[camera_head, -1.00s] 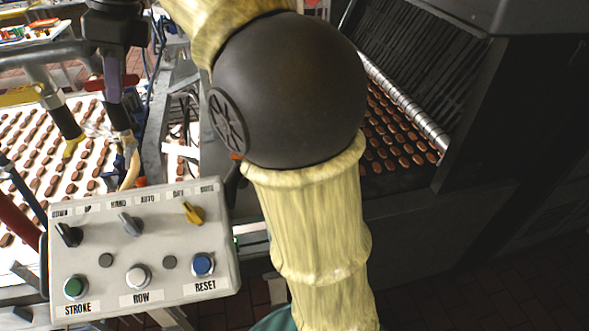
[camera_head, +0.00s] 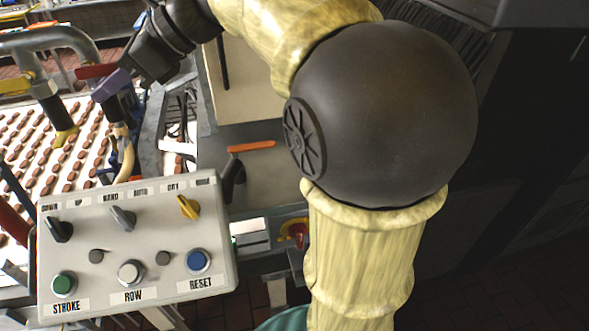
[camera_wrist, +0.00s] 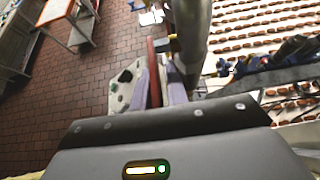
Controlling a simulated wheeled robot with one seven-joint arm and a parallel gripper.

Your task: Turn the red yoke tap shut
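The red yoke tap (camera_head: 96,71) shows as a red lever on the grey pipework at the upper left of the head view. It also shows in the wrist view (camera_wrist: 153,72) as an upright red bar, seen nearly edge-on. My gripper (camera_head: 107,84) reaches it from the upper right, with a purple finger close to the lever. In the wrist view my gripper's two purple fingers (camera_wrist: 158,80) stand on either side of the red bar. They look spread, with a narrow gap at the right finger. The left finger is very close to the bar; contact is unclear.
A yellow tap handle (camera_head: 14,86) is left of the red one. A grey control box (camera_head: 135,250) with knobs and buttons stands in front. A conveyor (camera_head: 60,170) with rows of brown pieces lies behind and below the pipes.

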